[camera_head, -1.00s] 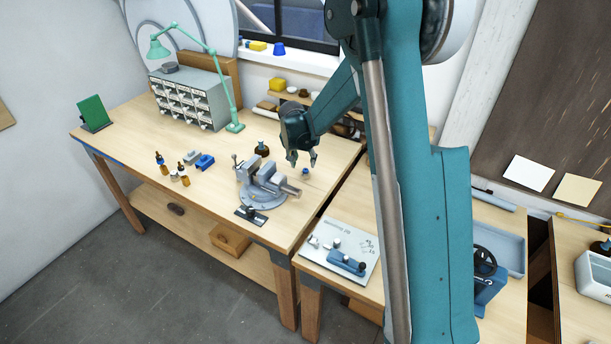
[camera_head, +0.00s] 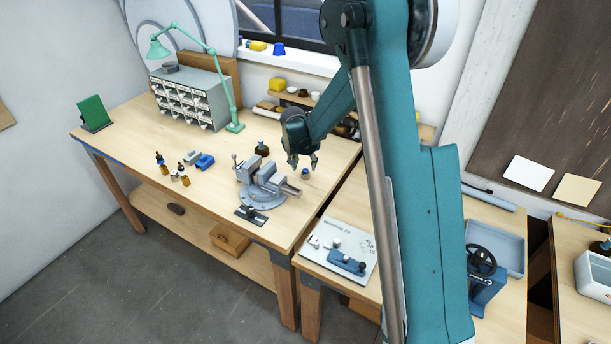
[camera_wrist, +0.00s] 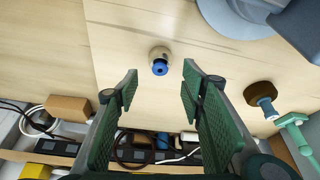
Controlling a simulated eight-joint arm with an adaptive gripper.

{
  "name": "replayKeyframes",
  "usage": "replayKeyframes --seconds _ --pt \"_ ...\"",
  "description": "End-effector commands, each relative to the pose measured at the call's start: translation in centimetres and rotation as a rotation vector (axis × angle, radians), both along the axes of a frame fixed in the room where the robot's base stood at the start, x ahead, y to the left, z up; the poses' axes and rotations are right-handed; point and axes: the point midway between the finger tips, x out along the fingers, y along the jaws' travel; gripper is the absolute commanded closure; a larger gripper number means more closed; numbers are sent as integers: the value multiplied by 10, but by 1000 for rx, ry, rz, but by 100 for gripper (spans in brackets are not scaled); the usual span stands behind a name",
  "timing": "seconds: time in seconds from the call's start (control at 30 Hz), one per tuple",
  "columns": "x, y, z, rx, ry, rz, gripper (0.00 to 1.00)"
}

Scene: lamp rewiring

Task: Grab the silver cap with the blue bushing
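The silver cap (camera_wrist: 158,52) with its blue bushing (camera_wrist: 160,68) sits on the wooden bench in the wrist view, just beyond the gap between my fingertips. It also shows in the head view as a small cap (camera_head: 305,173) with blue on top, right of the vise. My gripper (camera_wrist: 160,82) is open, with its two green-padded fingers apart and nothing between them. In the head view my gripper (camera_head: 303,165) hangs just above and beside the cap, apart from it as far as I can see.
The grey vise (camera_head: 265,184) stands close to the left of the cap. A shelf (camera_head: 300,97) with small parts runs along the wall. The bench around the cap is clear.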

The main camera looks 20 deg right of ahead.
Motion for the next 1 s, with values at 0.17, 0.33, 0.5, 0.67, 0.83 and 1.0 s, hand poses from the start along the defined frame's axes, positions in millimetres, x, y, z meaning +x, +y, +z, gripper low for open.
replayKeyframes --seconds 0.17,0.33,0.5,0.67,0.83,1.0 --pt "2 -1 -6 0 0 0 60" --pt "5 -3 -18 0 0 0 60" --pt "9 -6 -33 0 0 -1 60" --pt "13 -8 -44 0 0 0 60" --pt "14 -9 -49 0 0 0 60" --pt "14 -9 -49 0 0 0 60"
